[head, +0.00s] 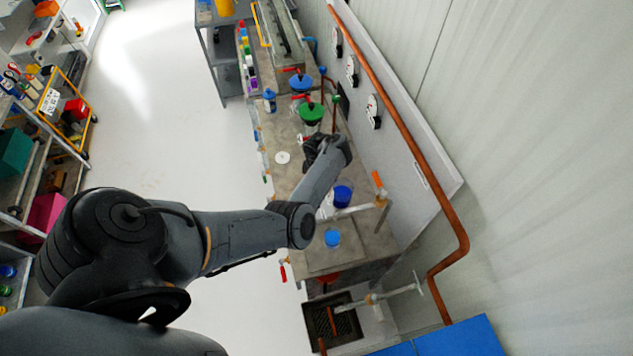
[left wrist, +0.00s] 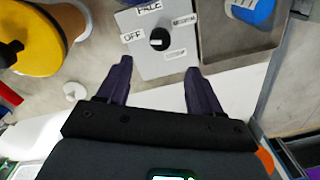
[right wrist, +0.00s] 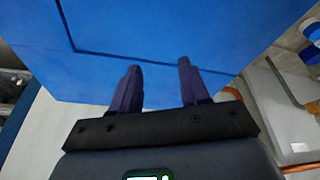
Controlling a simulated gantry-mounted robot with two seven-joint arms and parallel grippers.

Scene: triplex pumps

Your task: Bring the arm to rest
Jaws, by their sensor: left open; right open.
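My left arm reaches across the head view from the lower left, with its left gripper (head: 311,148) over the long grey workbench (head: 283,185). In the left wrist view the left gripper (left wrist: 158,78) is open, with nothing between its dark fingers. A grey switch plate with a black knob (left wrist: 159,39) and an OFF label lies just beyond the fingertips. My right gripper (right wrist: 159,80) is open and empty in the right wrist view. It faces a large blue panel (right wrist: 160,30). The right arm does not show in the head view.
A green-topped pump (head: 312,112) and a blue-topped pump (head: 300,82) stand on the bench beyond the left gripper. A copper pipe (head: 400,130) runs along the wall. A sink (head: 333,320) is at the near end. Open floor (head: 165,120) lies left of the bench.

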